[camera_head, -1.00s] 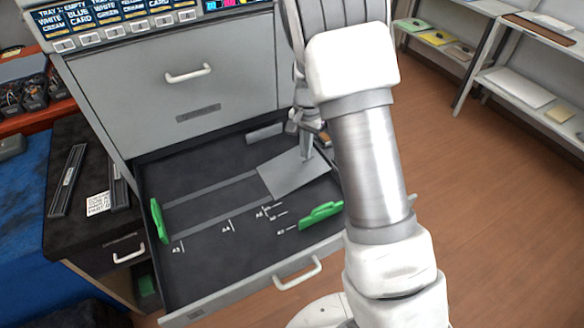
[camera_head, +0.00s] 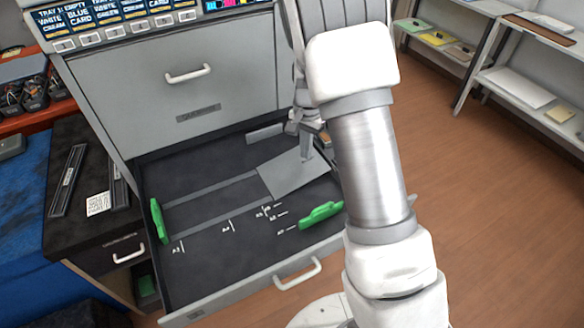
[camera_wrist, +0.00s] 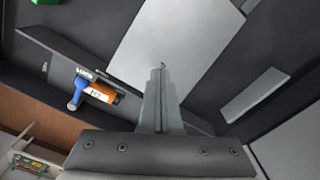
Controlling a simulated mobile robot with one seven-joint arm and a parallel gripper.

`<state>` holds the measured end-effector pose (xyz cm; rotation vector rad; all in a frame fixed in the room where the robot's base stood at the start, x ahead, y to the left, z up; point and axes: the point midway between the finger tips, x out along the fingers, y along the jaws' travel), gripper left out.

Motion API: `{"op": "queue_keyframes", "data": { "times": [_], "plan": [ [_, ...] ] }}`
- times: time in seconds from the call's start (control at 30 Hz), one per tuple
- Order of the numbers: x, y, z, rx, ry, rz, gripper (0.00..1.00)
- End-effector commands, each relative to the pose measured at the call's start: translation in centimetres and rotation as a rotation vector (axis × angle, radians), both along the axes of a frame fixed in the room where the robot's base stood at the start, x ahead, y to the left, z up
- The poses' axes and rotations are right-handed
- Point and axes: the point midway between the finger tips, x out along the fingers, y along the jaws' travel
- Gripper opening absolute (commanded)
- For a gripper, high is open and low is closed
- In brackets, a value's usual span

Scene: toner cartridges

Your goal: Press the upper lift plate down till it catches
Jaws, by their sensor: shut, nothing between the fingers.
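The lift plate (camera_head: 290,176) is a flat grey plate in the open drawer, right of its middle. In the wrist view the plate (camera_wrist: 180,40) is pale and lies beneath my fingertips. My gripper (camera_wrist: 162,70) is shut and empty, its fingers pointing down at the plate. In the head view my gripper (camera_head: 307,152) is over the plate's far right part, partly hidden by my arm. I cannot tell whether the tips touch the plate. A blue and orange lever (camera_wrist: 97,90) marked LOCK is left of my fingers in the wrist view.
The open drawer (camera_head: 238,297) has green paper guides at left (camera_head: 160,221) and right (camera_head: 321,214). A closed drawer (camera_head: 188,95) is above it. A pale block (camera_wrist: 255,94) lies right of my fingers in the wrist view. The drawer's front left floor is clear.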

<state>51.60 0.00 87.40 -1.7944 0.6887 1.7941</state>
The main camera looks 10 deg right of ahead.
Motion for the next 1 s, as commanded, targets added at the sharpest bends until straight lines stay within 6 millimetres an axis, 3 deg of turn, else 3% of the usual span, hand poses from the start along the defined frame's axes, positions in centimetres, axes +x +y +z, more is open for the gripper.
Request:
{"op": "queue_keyframes", "data": {
  "times": [0.47, 1.0],
  "plan": [
    [0.0, 0.0, -0.2, 0.000, 0.000, 0.000, 0.00],
    [0.0, 0.0, -2.4, 0.000, 0.001, 0.000, 0.00]
  ]
}}
